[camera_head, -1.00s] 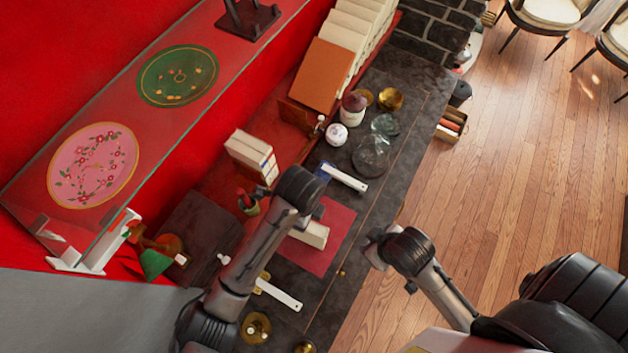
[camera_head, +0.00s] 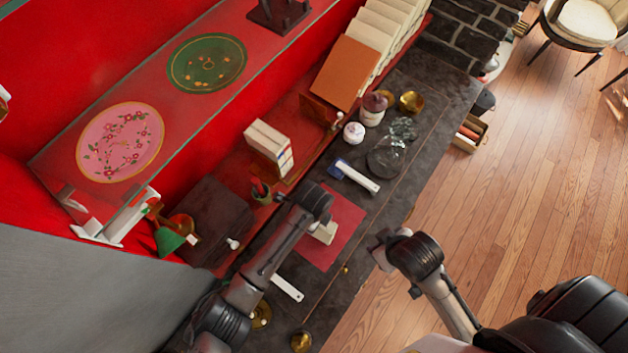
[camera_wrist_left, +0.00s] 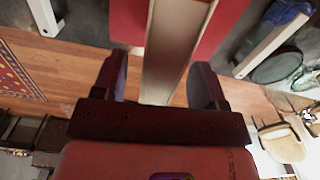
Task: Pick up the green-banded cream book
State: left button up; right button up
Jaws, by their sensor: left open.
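A cream book (camera_head: 325,233) lies on the red mat (camera_head: 346,216) on the dark counter, partly hidden by my left arm in the head view. No green band is visible on it. In the left wrist view the cream book (camera_wrist_left: 178,35) runs lengthwise between the open fingers of my left gripper (camera_wrist_left: 158,78), apparently below them; I cannot tell whether they touch it. My left gripper's fingers are hidden under the wrist in the head view. My right gripper (camera_head: 381,251) is by the counter's front edge, its fingers unclear.
Cream books (camera_head: 268,143) stand on the red shelf behind the mat. A white-handled brush (camera_head: 356,176), a lidded pot (camera_head: 354,132) and glassware (camera_head: 388,155) are to the right. Another white handle (camera_head: 287,287) and brass dishes (camera_head: 301,341) lie nearer the left arm.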

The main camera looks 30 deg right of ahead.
pick_arm(q)
notch_tip(320, 180, down, 2)
jog(key=shift+f, duration=0.1)
grip_shut()
dwell(0.7)
